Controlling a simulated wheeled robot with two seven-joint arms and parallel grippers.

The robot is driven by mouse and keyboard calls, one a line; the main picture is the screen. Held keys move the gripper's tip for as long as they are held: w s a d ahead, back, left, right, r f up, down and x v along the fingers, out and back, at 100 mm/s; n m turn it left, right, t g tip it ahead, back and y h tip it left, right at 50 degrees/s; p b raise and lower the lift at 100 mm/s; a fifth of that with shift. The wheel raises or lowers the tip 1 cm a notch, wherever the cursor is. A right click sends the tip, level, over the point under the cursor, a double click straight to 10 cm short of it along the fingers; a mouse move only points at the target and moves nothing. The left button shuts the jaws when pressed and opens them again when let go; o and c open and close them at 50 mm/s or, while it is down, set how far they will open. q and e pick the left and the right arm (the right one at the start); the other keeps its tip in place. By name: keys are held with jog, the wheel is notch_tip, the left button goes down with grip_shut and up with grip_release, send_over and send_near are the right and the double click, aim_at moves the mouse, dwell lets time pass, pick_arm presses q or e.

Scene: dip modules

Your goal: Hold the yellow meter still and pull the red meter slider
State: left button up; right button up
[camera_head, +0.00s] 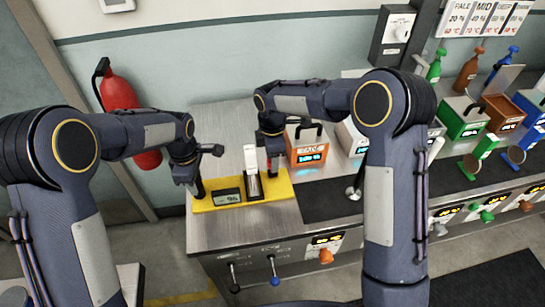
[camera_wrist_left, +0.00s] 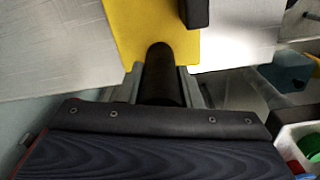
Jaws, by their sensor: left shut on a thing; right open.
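The yellow meter (camera_head: 283,189) is a flat plate near the bench's front left edge, with a small dark display (camera_head: 227,197) on its left half. A pale upright piece (camera_head: 250,160) stands near its middle. My left gripper (camera_head: 197,188) is shut on a black upright handle at the meter's left end. In the left wrist view this dark round handle (camera_wrist_left: 160,75) stands between the fingers, beside the yellow plate (camera_wrist_left: 140,25). My right gripper (camera_head: 272,158) is open above the meter's right part, beside the pale piece. I cannot make out a red slider; the right gripper may hide it.
An orange box (camera_head: 305,146) with a lit display stands just right of my right gripper. A dark mat (camera_head: 325,202) lies right of the meter. Green, brown and blue boxes and bottles stand further right. A red extinguisher (camera_head: 118,92) hangs on the left wall.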

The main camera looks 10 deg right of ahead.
jog(key=shift+f, duration=0.35)
grip_shut()
jog(key=s, duration=0.6)
jog(key=shift+s, duration=0.1)
grip_release()
notch_tip(320, 180, up, 12)
dwell(0.7)
